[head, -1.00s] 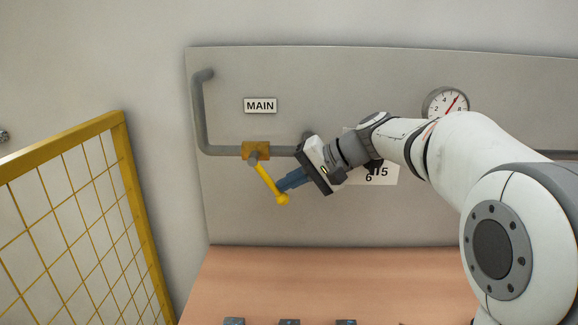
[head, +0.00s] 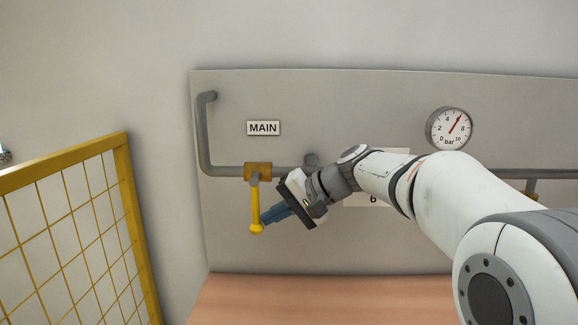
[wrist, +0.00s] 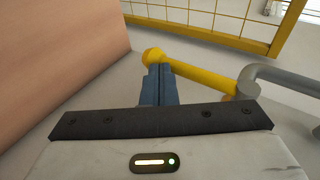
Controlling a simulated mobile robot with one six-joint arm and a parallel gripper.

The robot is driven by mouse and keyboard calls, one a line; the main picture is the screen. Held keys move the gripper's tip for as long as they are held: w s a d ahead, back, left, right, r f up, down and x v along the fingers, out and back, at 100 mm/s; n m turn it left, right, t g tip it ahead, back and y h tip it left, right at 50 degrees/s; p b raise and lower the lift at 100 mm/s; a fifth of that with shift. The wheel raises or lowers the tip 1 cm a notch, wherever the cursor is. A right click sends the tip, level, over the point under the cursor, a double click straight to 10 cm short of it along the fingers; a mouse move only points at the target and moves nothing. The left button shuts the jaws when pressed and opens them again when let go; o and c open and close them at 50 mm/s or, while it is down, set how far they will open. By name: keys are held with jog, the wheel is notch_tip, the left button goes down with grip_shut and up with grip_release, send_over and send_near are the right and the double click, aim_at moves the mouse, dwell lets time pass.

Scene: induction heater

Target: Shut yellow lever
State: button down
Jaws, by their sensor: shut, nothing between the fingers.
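The yellow lever (head: 255,205) hangs almost straight down from the brass-coloured valve body (head: 258,171) on the grey pipe, under the MAIN sign. Its round knob is at the lower end. My gripper (head: 268,217) is shut and empty, its blue fingers at the right side of the lever near the knob. In the wrist view the lever (wrist: 203,75) runs across just beyond the closed fingertips (wrist: 160,70). The fingers look to be against the lever or very close; contact cannot be told for sure.
A yellow mesh fence (head: 75,235) stands at the left. A pressure gauge (head: 449,128) is on the grey panel at the right, and a partly hidden white sign (head: 365,198) sits behind my arm. An orange-brown surface (head: 320,300) lies below the panel.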

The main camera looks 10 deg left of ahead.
jog(key=shift+f, duration=0.1)
dwell(0.3)
jog(key=v, duration=0.8)
jog(key=s+d+f+h+p, duration=0.4)
jog(key=s+d+f, duration=0.3)
jog(key=s+d, duration=0.2)
jog(key=s+d+f+h+p, duration=0.4)
jog(key=s+d+f+h, duration=0.2)
jog(key=s+d, duration=0.4)
jog(key=s+f, duration=0.1)
jog(key=s, duration=0.2)
jog(key=shift+s+d+f+t+h, duration=0.25)
jog(key=shift+s+f+t+h, duration=0.05)
jog(key=shift+t+h, duration=0.1)
jog(key=shift+s, duration=0.1)
